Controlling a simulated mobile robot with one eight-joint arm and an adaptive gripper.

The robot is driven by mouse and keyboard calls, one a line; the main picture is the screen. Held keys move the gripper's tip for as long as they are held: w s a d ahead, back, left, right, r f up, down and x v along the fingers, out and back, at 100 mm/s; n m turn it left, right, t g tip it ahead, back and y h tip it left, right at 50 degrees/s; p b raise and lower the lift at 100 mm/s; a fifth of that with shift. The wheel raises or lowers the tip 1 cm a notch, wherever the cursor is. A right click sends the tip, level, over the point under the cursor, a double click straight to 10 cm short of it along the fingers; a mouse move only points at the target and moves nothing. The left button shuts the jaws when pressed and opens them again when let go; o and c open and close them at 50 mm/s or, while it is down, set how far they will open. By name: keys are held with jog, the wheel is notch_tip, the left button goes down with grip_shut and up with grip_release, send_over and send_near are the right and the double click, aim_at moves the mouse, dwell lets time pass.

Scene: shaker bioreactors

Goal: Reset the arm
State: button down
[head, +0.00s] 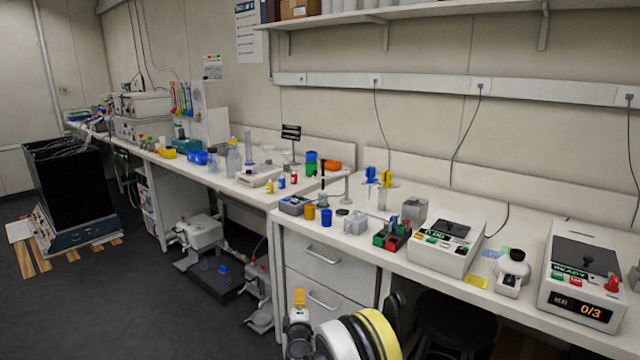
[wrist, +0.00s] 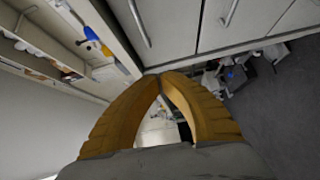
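My gripper (head: 299,298) shows at the bottom centre of the head view, low in front of the bench drawers and below the bench top. In the wrist view its two orange ridged fingers (wrist: 162,76) arch together and their tips meet. No held object shows between them; the gap behind the tips shows only pale and dark background. My arm's white and yellow links show beside it at the bottom edge of the head view.
The white bench (head: 268,196) runs along the wall, crowded with labware. A box with a display reading 0/3 (head: 585,280) stands at right. A dark stool (head: 455,318) is under the bench, right of my arm. A small unit (head: 202,232) stands lower left. Open floor (head: 150,310) lies left.

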jog(key=d+r+m+g+h, duration=0.25)
jog(key=d+r+m, duration=0.35)
jog(key=d+r, duration=0.7)
jog(key=s+d+r+m+g+h, duration=0.25)
jog(key=s+d+r+m, duration=0.25)
jog(key=s+d+r, duration=0.55)
jog(key=s+d+f+m+g+y, duration=0.1)
jog(key=s+m+g+y, duration=0.1)
jog(key=s, duration=1.7)
jog(key=s+d+f+m+g+y, duration=0.1)
jog(key=s+m+g+y, duration=0.1)
jog(key=s, duration=1.6)
jog(key=m+g, duration=0.1)
jog(key=m, duration=0.1)
jog(key=shift+s+f+m+g, duration=0.3)
jog(key=shift+s+m, duration=0.05)
jog(key=shift+m, duration=0.05)
